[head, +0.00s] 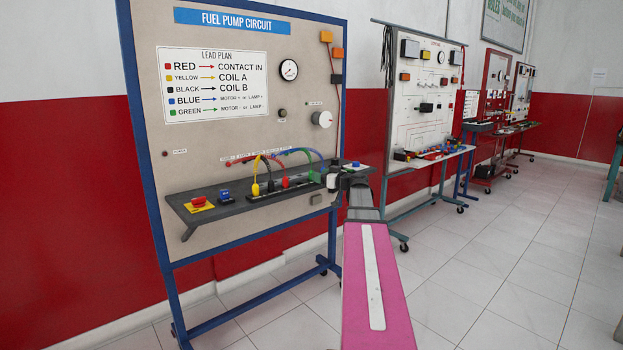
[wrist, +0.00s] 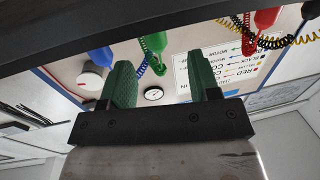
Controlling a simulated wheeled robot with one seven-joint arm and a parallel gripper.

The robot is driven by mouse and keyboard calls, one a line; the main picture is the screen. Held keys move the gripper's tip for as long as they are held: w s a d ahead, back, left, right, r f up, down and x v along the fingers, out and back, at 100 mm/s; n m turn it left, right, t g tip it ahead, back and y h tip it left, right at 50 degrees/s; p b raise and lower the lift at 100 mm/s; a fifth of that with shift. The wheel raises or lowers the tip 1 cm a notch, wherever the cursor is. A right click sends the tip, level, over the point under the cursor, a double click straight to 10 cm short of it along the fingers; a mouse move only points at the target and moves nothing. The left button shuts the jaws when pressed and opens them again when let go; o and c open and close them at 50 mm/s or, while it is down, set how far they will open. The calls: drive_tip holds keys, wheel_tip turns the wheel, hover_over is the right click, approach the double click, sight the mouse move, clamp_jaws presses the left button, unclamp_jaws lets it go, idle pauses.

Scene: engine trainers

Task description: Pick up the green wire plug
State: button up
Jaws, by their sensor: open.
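The green wire plug (head: 314,176) stands in the black socket block on the board's shelf in the head view. My gripper (head: 333,179) is just to its right, partly covering that end of the block. In the wrist view, which is upside down, my gripper (wrist: 159,75) is open with two green finger pads apart. The green plug (wrist: 153,42) with its coiled green lead appears between the fingers in the picture, beyond their tips. I cannot tell the exact gap. Nothing is held.
Red (head: 285,181), yellow (head: 255,187) and black plugs stand left along the shelf (head: 190,212). The blue plug (wrist: 100,57) is close beside one finger in the wrist view. A red button (head: 198,201) sits at the shelf's left. Open floor lies right.

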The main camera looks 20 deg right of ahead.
drive_tip(key=x, duration=0.7)
drive_tip(key=shift+w+f, duration=0.15)
drive_tip(key=shift+w, duration=0.2)
drive_tip(key=shift+c, duration=0.3)
drive_tip(key=c, duration=1)
